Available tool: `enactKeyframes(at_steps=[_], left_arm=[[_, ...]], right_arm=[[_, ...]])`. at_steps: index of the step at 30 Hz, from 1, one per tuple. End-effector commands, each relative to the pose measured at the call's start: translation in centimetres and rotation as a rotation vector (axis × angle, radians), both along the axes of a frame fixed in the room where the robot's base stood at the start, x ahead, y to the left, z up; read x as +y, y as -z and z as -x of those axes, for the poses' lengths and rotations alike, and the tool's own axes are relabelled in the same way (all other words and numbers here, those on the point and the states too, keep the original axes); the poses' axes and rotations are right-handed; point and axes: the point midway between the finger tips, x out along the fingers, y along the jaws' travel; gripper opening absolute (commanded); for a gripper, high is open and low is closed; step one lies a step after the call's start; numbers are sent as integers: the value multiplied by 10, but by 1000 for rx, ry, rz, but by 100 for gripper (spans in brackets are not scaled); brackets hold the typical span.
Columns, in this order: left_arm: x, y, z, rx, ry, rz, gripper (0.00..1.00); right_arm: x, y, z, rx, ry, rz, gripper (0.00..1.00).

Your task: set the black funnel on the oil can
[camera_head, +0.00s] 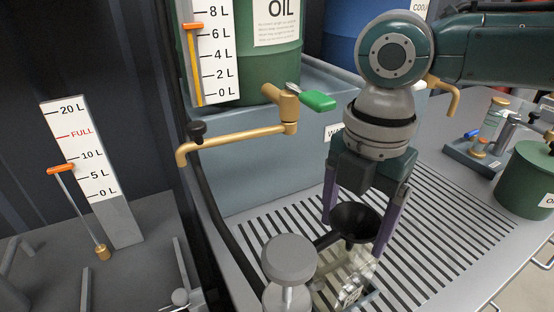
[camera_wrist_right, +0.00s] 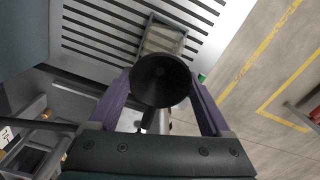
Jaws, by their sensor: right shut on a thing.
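The black funnel (camera_head: 356,219) is held between the purple fingers of my right gripper (camera_head: 355,232), above the slatted grey bench top. Its wide mouth faces up in the head view. The wrist view shows the funnel (camera_wrist_right: 160,80) between the two fingers, with a dark stem or handle pointing towards the gripper's palm. The green oil can (camera_head: 524,182) stands on the bench at the right edge, partly cut off, well apart from the funnel. My left gripper is not in view.
A clear, metallic-looking item (camera_head: 345,280) sits under the funnel. A grey round-topped fitting (camera_head: 289,258) stands to its left. A brass tap with a green lever (camera_head: 318,101) juts out behind. A blue-grey tray (camera_head: 470,158) with small parts lies left of the can.

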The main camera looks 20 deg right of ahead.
Motion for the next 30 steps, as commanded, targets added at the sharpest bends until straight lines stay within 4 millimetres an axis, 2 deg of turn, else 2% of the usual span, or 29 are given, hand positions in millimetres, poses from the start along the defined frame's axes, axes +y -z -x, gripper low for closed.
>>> enactKeyframes(at_steps=[8, 30], left_arm=[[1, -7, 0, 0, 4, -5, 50], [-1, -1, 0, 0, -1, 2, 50]], right_arm=[[0, -1, 0, 0, 0, -1, 29], [0, 8, 0, 0, 0, 0, 29]])
